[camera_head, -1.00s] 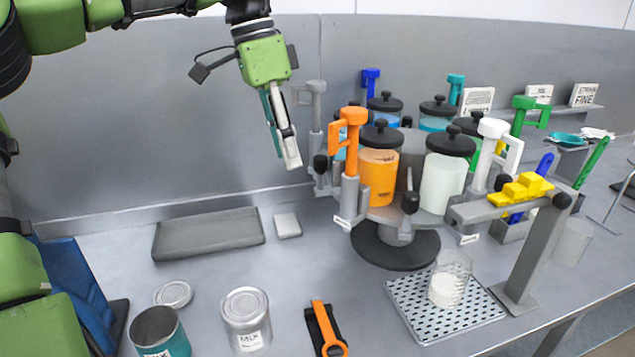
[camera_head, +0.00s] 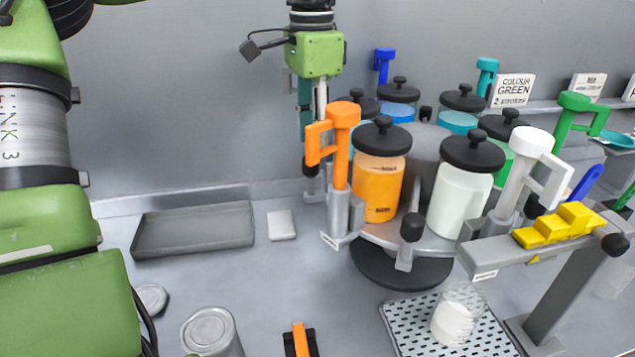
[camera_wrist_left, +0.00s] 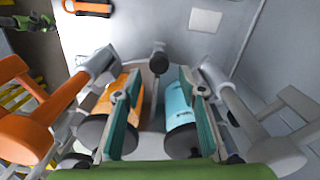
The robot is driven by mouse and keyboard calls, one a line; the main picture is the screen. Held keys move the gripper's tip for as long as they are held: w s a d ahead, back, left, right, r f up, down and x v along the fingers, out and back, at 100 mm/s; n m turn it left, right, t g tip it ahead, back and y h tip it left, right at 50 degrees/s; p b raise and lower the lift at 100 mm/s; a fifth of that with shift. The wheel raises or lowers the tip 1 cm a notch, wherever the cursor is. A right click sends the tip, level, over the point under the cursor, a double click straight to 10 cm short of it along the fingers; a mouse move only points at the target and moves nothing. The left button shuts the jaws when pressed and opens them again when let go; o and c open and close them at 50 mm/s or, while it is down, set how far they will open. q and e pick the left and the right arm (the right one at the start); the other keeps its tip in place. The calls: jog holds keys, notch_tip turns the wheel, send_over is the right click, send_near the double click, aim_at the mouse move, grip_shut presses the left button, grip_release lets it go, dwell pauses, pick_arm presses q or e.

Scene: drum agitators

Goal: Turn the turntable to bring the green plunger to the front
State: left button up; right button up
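The turntable (camera_head: 377,237) carries several lidded jars and plungers around a grey hub. The green plunger (camera_head: 575,110) stands at its right side, beside a green jar (camera_head: 502,165) mostly hidden by the white one. The orange plunger (camera_head: 341,130) and white plunger (camera_head: 530,150) are at the near side. My left gripper (camera_head: 313,125) points down behind the orange plunger, its tips hidden. In the left wrist view its teal fingers (camera_wrist_left: 159,78) are apart, with a black-topped knob (camera_wrist_left: 159,58) showing beyond the gap; contact cannot be told. My right gripper is not in view.
A yellow stepped block (camera_head: 558,225) sits on a grey stand at the right. A cup of white powder (camera_head: 455,318) is on a perforated tray (camera_head: 400,318). A sign (camera_head: 513,90) reads "COLOUR GREEN 2". A grey tray (camera_head: 193,230) and tin (camera_head: 208,332) are left.

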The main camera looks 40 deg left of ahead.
aim_at(311, 186)
pick_arm(q)
jog(key=f, duration=0.3)
jog(key=f+p, duration=0.1)
jog(key=f, duration=0.1)
jog(key=shift+s+f, duration=0.3)
jog(key=shift+s, duration=0.1)
jog(key=f, duration=0.4)
jog(key=shift+w+f+p, duration=0.1)
jog(key=shift+w+p, duration=0.2)
jog(key=shift+s+f, duration=0.1)
jog(key=shift+f, duration=0.5)
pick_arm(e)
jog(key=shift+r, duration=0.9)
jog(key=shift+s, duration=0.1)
pick_arm(q)
grip_shut()
jog(key=shift+a, duration=0.1)
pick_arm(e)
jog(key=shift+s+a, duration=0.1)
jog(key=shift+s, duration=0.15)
